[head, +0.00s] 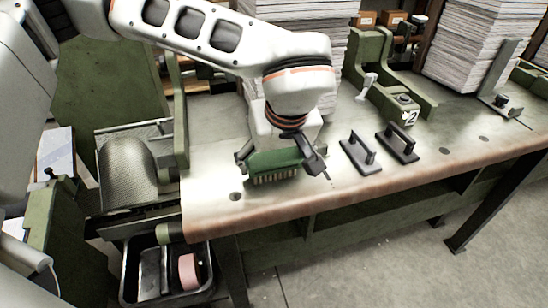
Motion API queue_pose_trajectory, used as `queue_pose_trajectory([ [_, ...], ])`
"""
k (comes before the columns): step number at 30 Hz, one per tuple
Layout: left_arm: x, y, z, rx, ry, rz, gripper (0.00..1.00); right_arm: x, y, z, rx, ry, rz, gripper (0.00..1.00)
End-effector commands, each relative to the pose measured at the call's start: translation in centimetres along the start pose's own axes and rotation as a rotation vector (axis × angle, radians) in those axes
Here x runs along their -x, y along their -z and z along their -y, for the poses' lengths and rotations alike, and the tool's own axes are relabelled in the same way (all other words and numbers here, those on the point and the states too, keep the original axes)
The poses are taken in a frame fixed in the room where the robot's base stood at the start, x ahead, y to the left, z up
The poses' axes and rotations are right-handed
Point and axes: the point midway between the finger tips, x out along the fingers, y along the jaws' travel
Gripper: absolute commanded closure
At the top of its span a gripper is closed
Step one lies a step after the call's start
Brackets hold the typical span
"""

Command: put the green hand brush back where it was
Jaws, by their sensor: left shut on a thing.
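The green hand brush (275,164) is at the left front part of the worktable, with its pale bristles pointing down. My left gripper (283,152) comes down from above and is shut on the brush. The brush is at or just above the table top; I cannot tell whether the bristles touch it. Part of the brush is hidden by the gripper. My right gripper does not show.
Two dark handled blocks (361,155) (398,146) lie right of the brush. A green machine (385,85) and paper stacks (468,45) stand behind. A metal bin (208,284) sits below the left edge. The front right of the worktable (455,135) is mostly clear.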

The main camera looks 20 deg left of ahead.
Motion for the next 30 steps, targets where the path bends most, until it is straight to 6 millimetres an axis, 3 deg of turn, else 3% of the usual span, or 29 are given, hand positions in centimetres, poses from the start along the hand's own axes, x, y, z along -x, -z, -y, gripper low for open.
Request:
queue_pose_trajectory([
  [3, -0.1, 0.0, 0.0, 0.000, 0.000, 0.000, 0.06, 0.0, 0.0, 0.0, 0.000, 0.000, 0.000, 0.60],
  [16, 0.7, 0.2, 0.0, -0.001, -0.002, -0.002, 0.06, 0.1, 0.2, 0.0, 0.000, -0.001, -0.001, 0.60],
  [30, 9.5, 0.2, -0.1, 0.000, -0.002, -0.004, 0.06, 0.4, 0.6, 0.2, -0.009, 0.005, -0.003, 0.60],
])
